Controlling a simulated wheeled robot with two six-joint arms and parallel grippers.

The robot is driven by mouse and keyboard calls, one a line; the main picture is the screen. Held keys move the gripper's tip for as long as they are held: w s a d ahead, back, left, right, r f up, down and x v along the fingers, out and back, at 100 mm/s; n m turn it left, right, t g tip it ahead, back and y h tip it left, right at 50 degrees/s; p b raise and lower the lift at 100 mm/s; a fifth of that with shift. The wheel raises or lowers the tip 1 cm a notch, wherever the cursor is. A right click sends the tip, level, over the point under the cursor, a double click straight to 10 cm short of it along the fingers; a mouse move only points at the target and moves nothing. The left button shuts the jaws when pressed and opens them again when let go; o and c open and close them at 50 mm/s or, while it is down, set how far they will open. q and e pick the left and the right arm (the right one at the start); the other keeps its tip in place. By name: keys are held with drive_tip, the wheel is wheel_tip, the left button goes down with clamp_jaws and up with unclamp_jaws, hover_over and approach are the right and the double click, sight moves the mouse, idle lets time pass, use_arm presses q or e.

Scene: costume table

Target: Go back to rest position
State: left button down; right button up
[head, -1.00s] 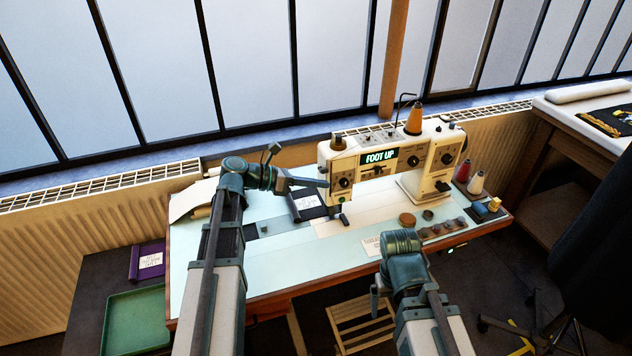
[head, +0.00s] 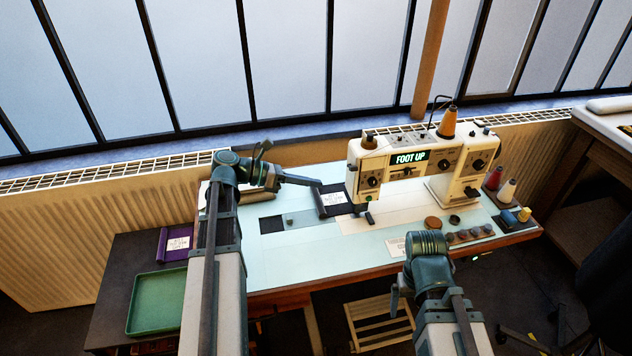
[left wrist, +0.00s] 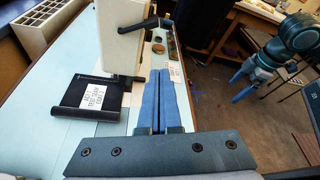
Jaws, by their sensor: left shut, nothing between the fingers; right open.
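My left gripper (head: 316,183) is above the table, left of the sewing machine (head: 400,163). In the left wrist view its two blue fingers (left wrist: 160,100) lie together, shut with nothing between them. A dark cloth with a white label (head: 338,200) lies beside the machine, near the fingertips; it also shows in the left wrist view (left wrist: 70,97). My right arm is at the table's front edge, its fingers mostly hidden in the head view. In the left wrist view my right gripper (left wrist: 243,84) is open and empty, off the table's edge.
The machine display reads FOOT UP. Thread spools (head: 508,190) and several small round items stand at the table's right. A green tray (head: 158,303) and a purple cloth (head: 174,244) are on a dark side table at left. A slatted stool (head: 380,322) is below the front edge.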

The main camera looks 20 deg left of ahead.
idle(0.3)
use_arm(q)
drive_tip(key=s+d+f+m+g+y+p, duration=0.1)
drive_tip(key=s+d+f+m+g+y, duration=0.15)
drive_tip(key=d+m, duration=0.4)
drive_tip(key=s+d+f+m+g+y+p, duration=0.25)
drive_tip(key=s+d+f+m, duration=0.2)
drive_tip(key=d, duration=0.35)
drive_tip(key=s+d+f+m+g+y+p, duration=0.1)
drive_tip(key=s+m+y, duration=0.3)
drive_tip(key=m, duration=0.6)
drive_tip(key=s+d+m+y+p, duration=0.1)
drive_tip(key=s+d+m+y, duration=0.3)
drive_tip(key=m, duration=0.6)
drive_tip(key=shift+s+d+f+g+y+p, duration=0.25)
drive_tip(key=shift+s+f+g+y+p, duration=0.25)
drive_tip(key=shift+s, duration=0.55)
